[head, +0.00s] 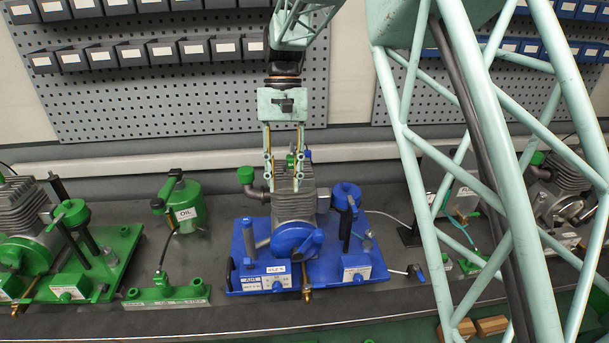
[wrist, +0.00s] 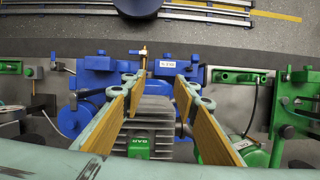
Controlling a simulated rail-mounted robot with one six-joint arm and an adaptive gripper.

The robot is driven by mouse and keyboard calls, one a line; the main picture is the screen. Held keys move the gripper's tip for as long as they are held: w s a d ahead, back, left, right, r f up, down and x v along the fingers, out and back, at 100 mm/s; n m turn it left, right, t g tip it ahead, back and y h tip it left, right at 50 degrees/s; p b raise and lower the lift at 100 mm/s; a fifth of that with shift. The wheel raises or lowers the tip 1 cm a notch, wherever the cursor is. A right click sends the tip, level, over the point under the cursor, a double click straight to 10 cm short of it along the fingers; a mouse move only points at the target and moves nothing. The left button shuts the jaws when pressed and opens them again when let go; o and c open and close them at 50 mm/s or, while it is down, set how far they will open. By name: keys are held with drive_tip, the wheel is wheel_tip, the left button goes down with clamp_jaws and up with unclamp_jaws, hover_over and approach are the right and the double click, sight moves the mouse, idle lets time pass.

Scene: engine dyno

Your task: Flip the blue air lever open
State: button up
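The blue engine stand (head: 377,265) is at the centre of the bench, with a grey finned engine (head: 293,208) on it. Its front left box (head: 255,283) has a label that seems to read AIR. I cannot clearly pick out the air lever; a small blue-tipped part (head: 415,272) lies just right of the stand, too small to identify. My gripper (head: 284,182) points down over the engine top, fingers apart. I see nothing held.
A green engine stand (head: 110,265) is at left, with a green oil can (head: 184,205) and a small green block (head: 165,295) between it and the blue stand. Blue posts rise on the blue stand. My lattice arm covers much of the right side. A pegboard with bins (head: 180,95) stands behind.

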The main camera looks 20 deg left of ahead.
drive_tip(key=d+r, duration=0.3)
drive_tip(key=d, duration=0.2)
drive_tip(key=shift+w+d+y+b, duration=0.3)
drive_tip(key=shift+b, duration=0.1)
idle(0.5)
drive_tip(key=s+d+r+m+t+b, duration=0.1)
drive_tip(key=s+d+r, duration=0.1)
drive_tip(key=d+r, duration=0.5)
drive_tip(key=s+d+r+m+t+y, duration=0.1)
drive_tip(key=s+d+r+m, duration=0.15)
drive_tip(key=d, duration=0.75)
drive_tip(key=s+d+r+m+t+b, duration=0.1)
drive_tip(key=s+d+r, duration=0.1)
drive_tip(key=d+r, duration=0.5)
drive_tip(key=s+d+f+t+b, duration=0.2)
drive_tip(key=s+d+f+b, duration=0.15)
drive_tip(key=s+d, duration=1.15)
drive_tip(key=s+d+f+t+b, duration=0.1)
drive_tip(key=s+d+f, duration=0.2)
drive_tip(key=s, duration=0.4)
drive_tip(key=s+d+f+t+b, duration=0.1)
drive_tip(key=s+d+f, duration=0.2)
drive_tip(key=s+f, duration=0.2)
drive_tip(key=shift+s+d, duration=0.2)
drive_tip(key=shift+s, duration=0.9)
drive_tip(key=shift+c, duration=0.4)
